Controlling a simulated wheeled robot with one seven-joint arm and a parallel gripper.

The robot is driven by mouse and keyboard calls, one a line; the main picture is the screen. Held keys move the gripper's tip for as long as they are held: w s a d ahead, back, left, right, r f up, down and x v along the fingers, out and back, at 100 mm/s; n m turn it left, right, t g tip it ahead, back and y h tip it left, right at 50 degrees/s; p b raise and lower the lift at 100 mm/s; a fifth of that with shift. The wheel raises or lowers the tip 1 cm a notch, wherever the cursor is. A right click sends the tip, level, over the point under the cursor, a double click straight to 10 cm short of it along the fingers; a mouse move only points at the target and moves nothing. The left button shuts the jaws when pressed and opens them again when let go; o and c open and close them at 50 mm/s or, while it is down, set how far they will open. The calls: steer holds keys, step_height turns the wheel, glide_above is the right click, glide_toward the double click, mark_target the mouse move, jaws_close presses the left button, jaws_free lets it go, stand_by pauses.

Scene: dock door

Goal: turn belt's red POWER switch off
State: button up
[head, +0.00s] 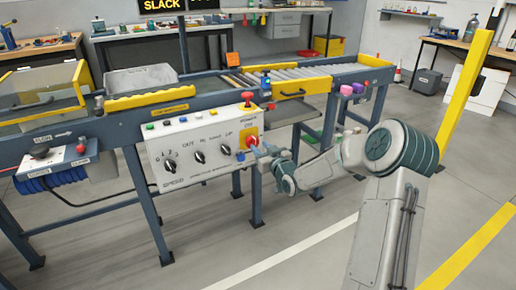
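The belt's white control panel (175,158) hangs on the front of the conveyor frame. At its right end is a yellow plate with a red switch (251,140), partly covered by my gripper; the small label above it seems to read POWER, and I cannot tell the switch's position. My gripper (256,150) is at that right end, close against the red switch. Whether it touches the switch, and whether its fingers are open or shut, is too small to tell.
The conveyor (300,82) carries a grey tray (140,79). A smaller control box (55,160) is at left. The floor (290,215) in front is clear.

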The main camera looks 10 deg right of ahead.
mark_target(252, 142)
steer(key=shift+x, duration=1.4)
jaws_close()
